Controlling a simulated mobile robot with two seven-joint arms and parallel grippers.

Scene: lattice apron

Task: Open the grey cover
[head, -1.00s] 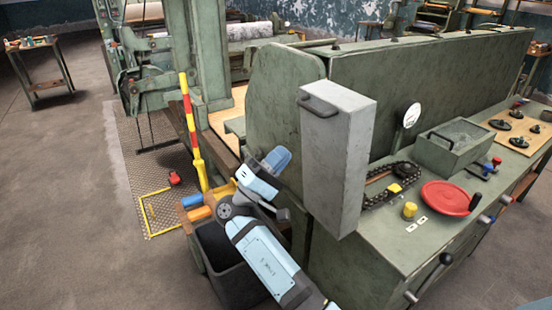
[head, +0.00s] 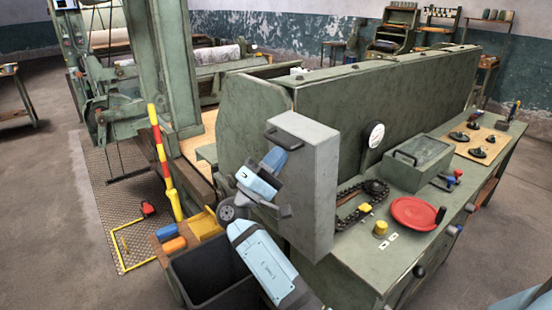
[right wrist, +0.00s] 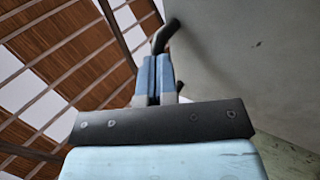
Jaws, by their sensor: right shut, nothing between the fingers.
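The grey cover (head: 318,195) is a tall, narrow box at the near end of the green machine. A dark bar handle (head: 284,138) is fixed near the top of its left face. My right gripper (head: 275,158) is just below the handle, in front of that face. In the right wrist view its blue fingers (right wrist: 155,72) are together, with nothing between them. There the dark handle (right wrist: 165,36) is just beyond the fingertips, and the cover's grey face (right wrist: 240,45) fills the upper right. I cannot tell whether they touch. My left gripper is out of view.
Below my right arm is a dark open bin (head: 208,275). A red and yellow pole (head: 160,150) stands to the left. Right of the cover, the green bench holds a chain (head: 355,205), a red disc (head: 414,213) and a lidded box (head: 422,160).

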